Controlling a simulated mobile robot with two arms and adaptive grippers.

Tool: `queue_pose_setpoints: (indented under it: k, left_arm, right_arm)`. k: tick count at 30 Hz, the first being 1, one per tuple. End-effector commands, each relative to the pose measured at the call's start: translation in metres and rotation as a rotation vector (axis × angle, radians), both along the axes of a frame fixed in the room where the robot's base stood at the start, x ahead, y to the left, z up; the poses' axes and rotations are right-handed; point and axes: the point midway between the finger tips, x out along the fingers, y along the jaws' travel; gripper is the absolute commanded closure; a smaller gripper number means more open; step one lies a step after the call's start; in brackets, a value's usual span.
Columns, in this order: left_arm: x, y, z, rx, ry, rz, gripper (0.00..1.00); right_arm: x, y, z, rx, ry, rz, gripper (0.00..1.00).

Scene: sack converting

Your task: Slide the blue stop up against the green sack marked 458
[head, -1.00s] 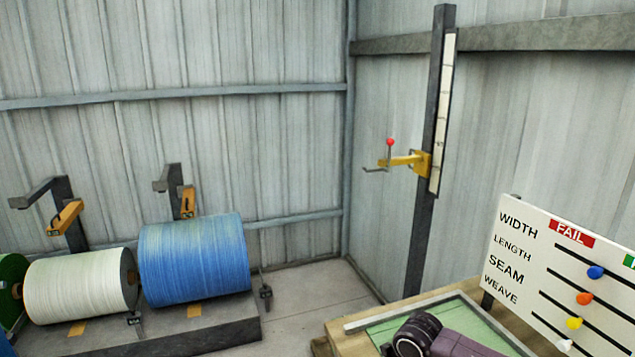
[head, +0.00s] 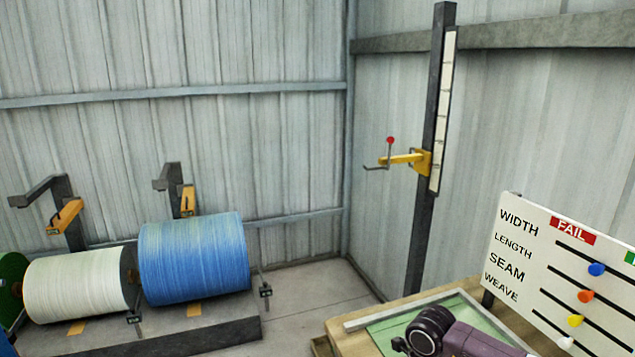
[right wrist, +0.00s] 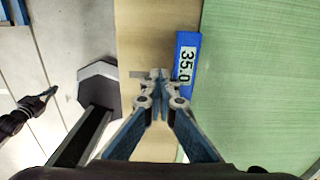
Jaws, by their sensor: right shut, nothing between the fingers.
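My right gripper (right wrist: 157,82) is shut and empty in the right wrist view, over the wooden table edge. The stop lies at the left edge of a green woven sheet (right wrist: 255,80), apparently the sack; no 458 mark shows. Green also shows on the table in the head view (head: 392,335), behind my purple right arm. A dark jointed part at the wrist view's left edge looks like my left gripper (right wrist: 45,97); its jaw state is unclear.
A board with WIDTH, LENGTH, SEAM and WEAVE sliders (head: 560,270) stands at the table's right. A metal rail (head: 410,308) edges the table. A dark post (head: 425,220) with a yellow bracket stands behind. White (head: 75,285) and blue rolls (head: 193,258) sit left.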

Motion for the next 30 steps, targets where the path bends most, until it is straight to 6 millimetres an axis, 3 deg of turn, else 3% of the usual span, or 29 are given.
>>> queue_pose_setpoints:
  k: [17, 30]
  left_arm:
    - [0.0, 0.0, -0.001, 0.0, 0.0, 0.0, 1.0]
    - [0.0, 0.0, 0.0, 0.0, 0.0, 0.0, 1.0]
  right_arm:
    - [0.002, -0.006, 0.0, -0.005, -0.003, -0.004, 1.0]
    - [-0.005, 0.013, 0.0, -0.002, -0.001, -0.001, 1.0]
